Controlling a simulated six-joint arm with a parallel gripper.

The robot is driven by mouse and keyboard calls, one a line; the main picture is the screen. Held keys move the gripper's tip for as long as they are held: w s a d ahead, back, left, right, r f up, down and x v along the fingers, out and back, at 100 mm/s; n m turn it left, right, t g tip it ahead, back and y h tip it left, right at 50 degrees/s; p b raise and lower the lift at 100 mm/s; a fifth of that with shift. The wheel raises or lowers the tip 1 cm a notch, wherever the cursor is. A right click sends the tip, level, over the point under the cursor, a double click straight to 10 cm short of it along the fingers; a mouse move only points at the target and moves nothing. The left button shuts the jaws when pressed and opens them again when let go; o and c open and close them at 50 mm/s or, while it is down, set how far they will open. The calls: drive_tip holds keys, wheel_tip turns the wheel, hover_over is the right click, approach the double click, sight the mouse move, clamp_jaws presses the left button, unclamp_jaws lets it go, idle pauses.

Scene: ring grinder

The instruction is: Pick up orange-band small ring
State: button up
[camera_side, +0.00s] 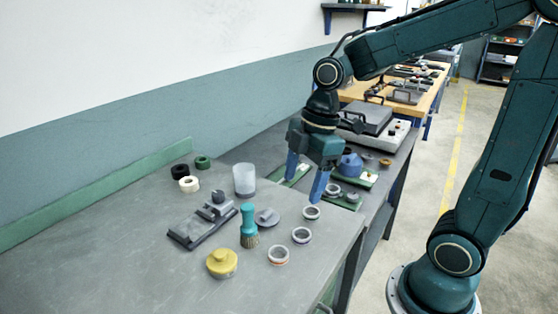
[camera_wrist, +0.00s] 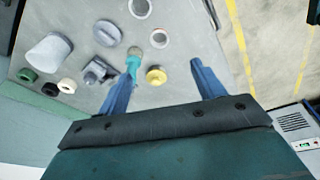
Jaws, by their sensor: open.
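The orange-band small ring (camera_side: 278,262) is a grey ring with a thin orange band low on its side. It lies flat on the grey bench, at the near end of a row of grey rings, right of the yellow knobbed piece. In the wrist view, a ring (camera_wrist: 159,47) beside that yellow piece appears to be the same one; its band is not clear there. My gripper (camera_side: 303,189) is open and empty above the bench, farther back than the ring and apart from it. In the wrist view its blue fingers (camera_wrist: 163,62) are spread wide.
Two plain grey rings (camera_side: 301,241) (camera_side: 311,217) lie behind it. A teal brush (camera_side: 249,220) stands upright close by, with the yellow knobbed piece (camera_side: 222,265) to the left. A grey knobbed disc (camera_side: 266,219), dark fixture (camera_side: 203,227) and translucent cup (camera_side: 244,181) stand farther back. The near bench is clear.

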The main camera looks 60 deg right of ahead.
drive_tip(key=w+f+n, duration=0.1)
drive_tip(key=f+n, duration=0.1)
drive_tip(key=w+f+n+g+y, duration=0.1)
drive_tip(key=w+f+n, duration=0.1)
drive_tip(key=n, duration=0.1)
drive_tip(key=shift+w+d+f+g, duration=0.1)
drive_tip(key=shift+w+f+g, duration=0.05)
drive_tip(key=shift+w+g, duration=0.15)
drive_tip(key=shift+f, duration=0.15)
approach(279, 257)
drive_tip(key=shift+w+a+f, duration=0.1)
drive_tip(key=shift+a+f, duration=0.45)
drive_tip(key=shift+f, duration=0.1)
drive_tip(key=shift+x, duration=2.6)
drive_tip(key=shift+r, duration=0.1)
drive_tip(key=c, duration=1.1)
